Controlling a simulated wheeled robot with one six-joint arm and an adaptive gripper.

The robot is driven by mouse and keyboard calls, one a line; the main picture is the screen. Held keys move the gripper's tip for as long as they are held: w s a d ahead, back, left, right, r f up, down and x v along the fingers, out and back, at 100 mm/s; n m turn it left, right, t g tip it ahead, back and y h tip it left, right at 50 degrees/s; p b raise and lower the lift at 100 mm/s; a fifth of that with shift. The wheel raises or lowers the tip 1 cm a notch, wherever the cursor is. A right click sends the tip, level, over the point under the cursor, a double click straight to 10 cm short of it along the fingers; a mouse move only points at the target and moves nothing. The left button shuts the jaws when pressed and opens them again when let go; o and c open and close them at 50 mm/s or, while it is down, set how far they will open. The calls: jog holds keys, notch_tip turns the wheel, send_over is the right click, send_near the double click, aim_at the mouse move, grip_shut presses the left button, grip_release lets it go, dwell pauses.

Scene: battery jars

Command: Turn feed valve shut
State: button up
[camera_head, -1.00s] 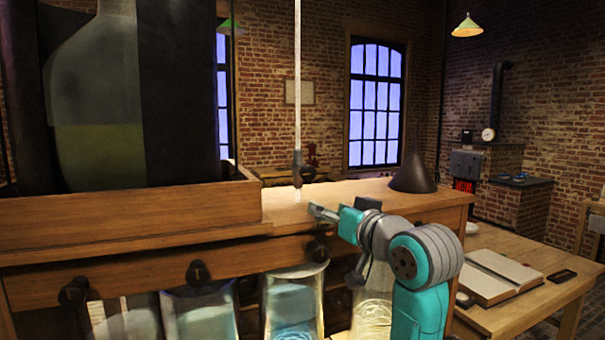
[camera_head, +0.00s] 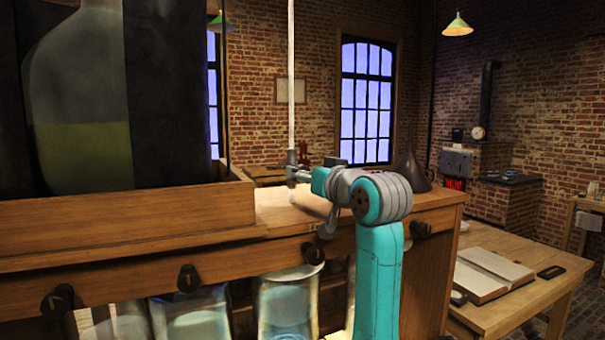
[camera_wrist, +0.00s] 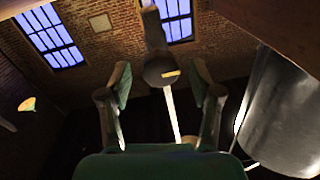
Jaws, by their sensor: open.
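A dark valve (camera_head: 291,157) sits on a thin white vertical tube (camera_head: 291,70) above the wooden bench top. In the wrist view the valve (camera_wrist: 160,71) is a dark body with a small yellow mark, and the white tube (camera_wrist: 172,115) runs from it. My gripper (camera_head: 300,176) is at the valve in the head view. In the wrist view my gripper (camera_wrist: 160,88) is open, with one finger on each side of the valve. Gaps seem to show between the fingers and the valve; contact cannot be told.
Several dark knobs (camera_head: 188,278) line the bench front above glass jars (camera_head: 286,305). A large glass bottle (camera_head: 78,110) stands in a wooden tray (camera_head: 130,222) at left. A dark cone (camera_head: 409,165) stands on the bench at right. A table (camera_head: 540,300) holds an open book (camera_head: 490,272).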

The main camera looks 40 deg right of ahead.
jog(key=shift+x, duration=1.05)
jog(key=c, duration=1.2)
jog(key=shift+o, duration=0.2)
